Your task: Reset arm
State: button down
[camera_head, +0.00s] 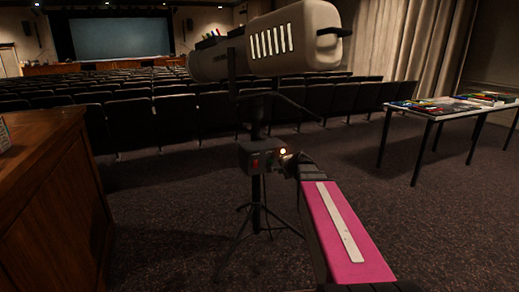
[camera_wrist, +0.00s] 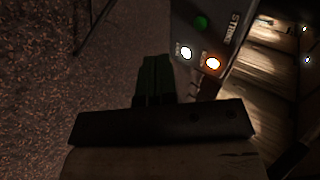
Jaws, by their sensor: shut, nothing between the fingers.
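My gripper (camera_wrist: 155,62) is shut and empty. Its dark fingers stand together in the middle of the wrist view, just left of a dark control box (camera_wrist: 190,10). The box face has a green button (camera_wrist: 201,23), a white lit button (camera_wrist: 186,53) and an orange lit button (camera_wrist: 212,63). My pink-topped arm reaches up from the bottom right.
A large beige spotlight (camera_head: 265,47) tops the stand, with thin tripod legs (camera_head: 250,215) spread below. A wooden desk (camera_head: 55,200) stands left. A table (camera_head: 437,112) with colourful items is at right. Rows of seats (camera_head: 200,108) lie behind. Carpet at front right is clear.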

jog(key=s+f+n+g+h, duration=0.1)
jog(key=s+f+n+g, duration=0.4)
jog(key=s+f, duration=0.4)
jog(key=s+a+f+n+g+h, duration=0.1)
jog(key=s+f+n+g, duration=0.4)
jog(key=s+f, duration=0.5)
jog(key=s+n+h, duration=0.1)
jog(key=s+n, duration=0.1)
jog(key=s, duration=0.3)
jog(key=shift+s+a+n+h, duration=0.2)
jog(key=shift+a+n+h, duration=0.1)
